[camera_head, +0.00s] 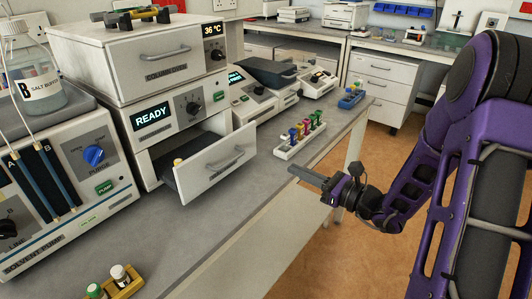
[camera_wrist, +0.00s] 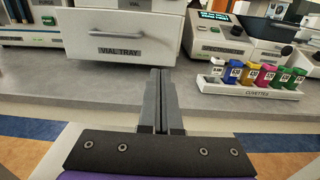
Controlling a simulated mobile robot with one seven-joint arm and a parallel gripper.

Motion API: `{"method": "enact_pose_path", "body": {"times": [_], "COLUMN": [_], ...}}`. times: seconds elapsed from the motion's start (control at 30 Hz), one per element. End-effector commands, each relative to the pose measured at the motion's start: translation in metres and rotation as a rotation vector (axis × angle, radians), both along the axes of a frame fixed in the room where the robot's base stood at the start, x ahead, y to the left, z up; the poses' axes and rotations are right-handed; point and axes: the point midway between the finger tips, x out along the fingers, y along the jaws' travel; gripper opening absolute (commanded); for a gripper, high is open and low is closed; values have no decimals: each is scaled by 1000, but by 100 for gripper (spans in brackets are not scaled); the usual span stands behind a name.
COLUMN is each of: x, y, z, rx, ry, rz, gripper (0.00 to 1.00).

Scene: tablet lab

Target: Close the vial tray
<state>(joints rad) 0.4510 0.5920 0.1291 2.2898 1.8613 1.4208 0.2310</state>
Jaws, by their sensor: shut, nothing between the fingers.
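The vial tray (camera_head: 212,165) is a white drawer with a grey bar handle, pulled out from the lower part of the instrument with the READY display. A small yellow-topped item shows inside it. In the wrist view its front panel (camera_wrist: 120,40), labelled VIAL TRAY, stands at the upper left. My gripper (camera_head: 296,170) is shut and empty, to the right of the tray front and apart from it. In the wrist view the closed fingers (camera_wrist: 158,75) point forward near the panel's lower right corner.
A white rack of coloured cuvettes (camera_head: 301,137) stands on the bench right of the tray, close to my gripper; it also shows in the wrist view (camera_wrist: 250,88). A yellow vial holder (camera_head: 125,285) is at the front left. Bare bench (camera_head: 200,225) lies before the tray.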

Motion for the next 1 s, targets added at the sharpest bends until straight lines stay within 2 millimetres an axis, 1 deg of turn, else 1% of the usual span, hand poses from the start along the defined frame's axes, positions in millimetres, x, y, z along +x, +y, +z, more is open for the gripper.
{"method": "enact_pose_path", "body": {"times": [0.07, 0.17, 0.4, 0.6, 0.7, 0.8, 1.0], "x": [4, 12, 43, 67, 76, 81, 86], "y": [4, 16, 57, 87, 98, 105, 110], "z": [1, 1, 0, 0, 0, 0, 1], "rx": [9, 7, 5, 3, 2, 2, 2], "ry": [-2, -3, -4, -2, -2, -2, -1], "rz": [-2, 1, 4, 3, 2, 0, -1], "gripper": [0, 0, 0, 0, 0, 0, 0]}}
